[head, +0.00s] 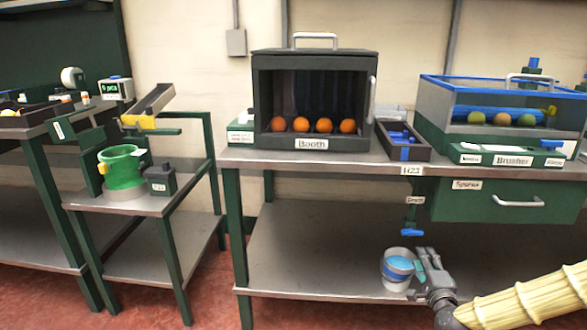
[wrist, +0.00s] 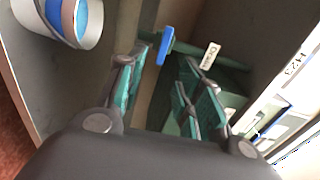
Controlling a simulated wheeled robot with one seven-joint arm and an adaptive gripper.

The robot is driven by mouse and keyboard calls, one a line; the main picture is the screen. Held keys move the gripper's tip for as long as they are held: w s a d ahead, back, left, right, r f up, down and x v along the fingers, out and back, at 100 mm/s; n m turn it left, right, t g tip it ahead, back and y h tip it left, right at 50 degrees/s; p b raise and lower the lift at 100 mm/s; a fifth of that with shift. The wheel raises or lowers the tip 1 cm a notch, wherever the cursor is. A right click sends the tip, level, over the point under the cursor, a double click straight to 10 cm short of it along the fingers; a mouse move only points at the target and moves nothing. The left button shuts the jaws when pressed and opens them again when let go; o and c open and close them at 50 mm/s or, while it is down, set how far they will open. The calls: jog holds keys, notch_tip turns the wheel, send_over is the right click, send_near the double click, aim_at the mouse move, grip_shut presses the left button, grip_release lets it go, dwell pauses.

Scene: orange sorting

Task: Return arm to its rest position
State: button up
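My gripper (head: 428,268) is low at the right in the head view, in front of the bench's lower shelf. It is beside a grey bucket (head: 396,282) with blue contents, and below a blue drain handle (head: 412,232). In the wrist view my gripper (wrist: 166,72) has its two teal-padded fingers spread apart with nothing between them. The bucket (wrist: 92,22) shows at the upper left there, and the drain handle (wrist: 166,45) lies beyond the fingertips. My arm, in a ribbed yellow sleeve, comes in from the lower right of the head view.
The bench top (head: 240,157) overhangs the lower shelf (head: 300,245). On it stand a dark booth (head: 262,95) with several oranges (head: 324,125), a blue-dividered tray (head: 405,150) and the brusher (head: 440,100). A green drawer (head: 470,208) hangs beneath. A green container (head: 122,172) stands left.

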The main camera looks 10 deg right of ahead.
jog(key=s+a+f+n+g+y, duration=0.35)
jog(key=s+a+f+n, duration=0.2)
jog(key=a+f, duration=0.45)
jog(key=s+a+f+n+g+y, duration=0.2)
jog(key=s+a+f+n+g, duration=0.3)
jog(key=a+f, duration=0.45)
jog(key=s+a+f+n+g, duration=0.2)
jog(key=s+f+n+g, duration=0.15)
jog(key=s, duration=0.65)
jog(key=s+a+f+n+g+h, duration=0.1)
jog(key=s+a+f+n+g, duration=0.2)
jog(key=s, duration=0.7)
jog(key=s+a+f+n+g, duration=0.2)
jog(key=s+f+n, duration=0.15)
jog(key=s, duration=0.65)
notch_tip(320, 180, up, 30)
jog(key=p, duration=3)
jog(key=shift+s+d+p, duration=0.15)
jog(key=shift+p, duration=0.15)
jog(key=shift+h, duration=0.25)
